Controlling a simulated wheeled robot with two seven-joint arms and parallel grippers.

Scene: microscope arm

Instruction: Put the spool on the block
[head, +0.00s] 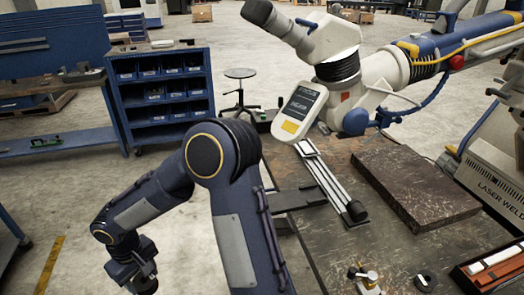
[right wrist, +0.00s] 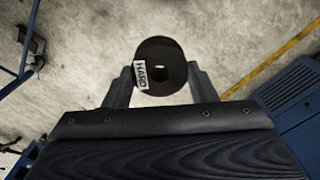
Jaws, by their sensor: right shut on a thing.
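The spool (right wrist: 160,68) is black and round with a centre hole and a white label reading "HARD". It sits between the two fingers of my right gripper (right wrist: 160,85), which is shut on it. In the head view my right gripper (head: 140,278) hangs at the lower left, over the floor and away from the bench; the spool cannot be made out clearly there. The block (head: 415,182) is a wide, flat, dark brown slab lying on the bench at the right, with its top bare. My left gripper is not in view.
The microscope arm (head: 400,75) and its display (head: 300,108) stand behind the block. A metal rail (head: 328,182) lies left of it. A small black ring (head: 424,282), a brass-and-metal fitting (head: 366,277) and a tray (head: 490,272) are at the front.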

